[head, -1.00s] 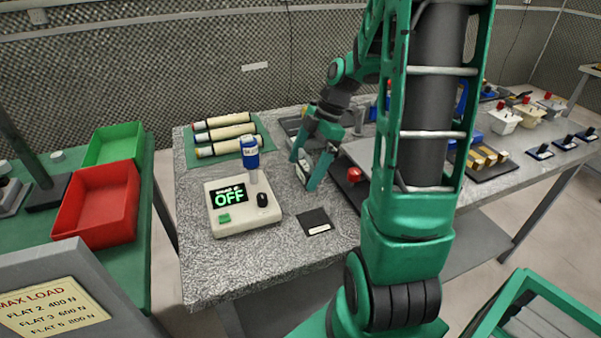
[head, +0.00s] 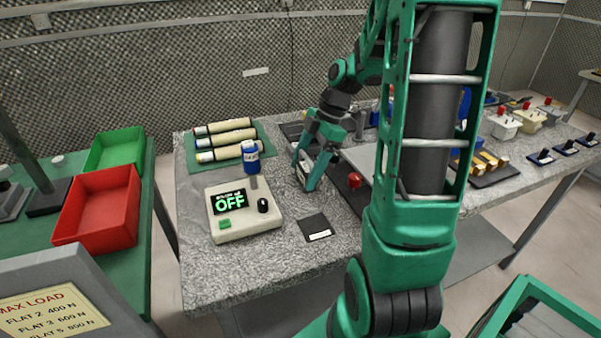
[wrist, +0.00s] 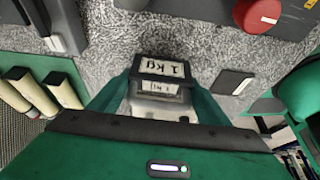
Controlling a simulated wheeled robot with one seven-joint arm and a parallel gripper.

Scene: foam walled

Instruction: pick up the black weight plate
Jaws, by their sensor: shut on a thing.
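The black weight plate (wrist: 137,64) shows in the wrist view between the two green fingers, with a white label reading 1 kg and a second pale label nearer my palm. My gripper (wrist: 163,84) is shut on it, one finger at each side. In the head view my gripper (head: 305,178) points down at the grey speckled table, right of the display box. The plate is small and mostly hidden by the fingers there. I cannot tell whether it touches the table.
A flat black square with a white label (head: 315,228) lies in front of my gripper. A red knob (head: 355,180) is close on the right. Rolls (head: 227,139) lie on a green mat behind.

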